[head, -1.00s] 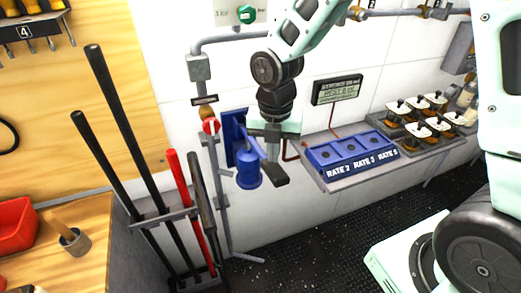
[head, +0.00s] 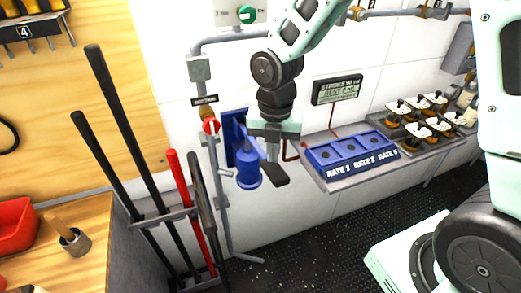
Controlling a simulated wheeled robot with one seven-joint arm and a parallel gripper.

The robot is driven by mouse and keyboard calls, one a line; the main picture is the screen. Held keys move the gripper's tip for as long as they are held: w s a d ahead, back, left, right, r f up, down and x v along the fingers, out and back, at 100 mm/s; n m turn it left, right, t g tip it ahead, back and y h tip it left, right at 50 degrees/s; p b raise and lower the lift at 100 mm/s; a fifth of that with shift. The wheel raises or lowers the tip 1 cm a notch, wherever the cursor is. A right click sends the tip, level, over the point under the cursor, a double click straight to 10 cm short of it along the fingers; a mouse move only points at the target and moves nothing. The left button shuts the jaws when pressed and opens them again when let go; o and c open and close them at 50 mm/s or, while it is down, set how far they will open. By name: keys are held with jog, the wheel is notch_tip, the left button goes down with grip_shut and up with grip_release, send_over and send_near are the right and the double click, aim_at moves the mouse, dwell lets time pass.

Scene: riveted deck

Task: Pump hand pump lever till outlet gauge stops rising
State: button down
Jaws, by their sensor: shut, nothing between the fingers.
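A blue hand pump (head: 247,170) is mounted on a blue wall bracket (head: 234,135), beside a vertical pipe. My gripper (head: 277,176) is just right of the pump, pointing down, its dark fingers shut with nothing between them. It partly overlaps the pump in this view. I cannot tell whether it touches the pump. No lever can be made out clearly on the pump; my gripper may hide it. No outlet gauge dial can be made out. A wall display (head: 337,90) above right has a heading that seems to start with "STROKES"; its second line is too blurred to read.
A rack (head: 165,217) at left holds black bars and a red bar (head: 190,210). A blue block marked with rates (head: 350,152) sits on a shelf to the right, beside several capped fittings (head: 425,115). A green knob (head: 247,14) is at the top.

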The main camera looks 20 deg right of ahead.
jog(key=shift+f, duration=0.1)
jog(key=shift+f+b, duration=3.55)
jog(key=shift+f, duration=2.35)
notch_tip(320, 180, up, 12)
jog(key=p, duration=1.2)
jog(key=shift+r, duration=0.1)
jog(key=shift+f, duration=0.2)
jog(key=shift+f+b, duration=4.05)
jog(key=shift+f, duration=1.85)
notch_tip(320, 180, up, 12)
jog(key=p, duration=1.1)
jog(key=shift+p, duration=0.4)
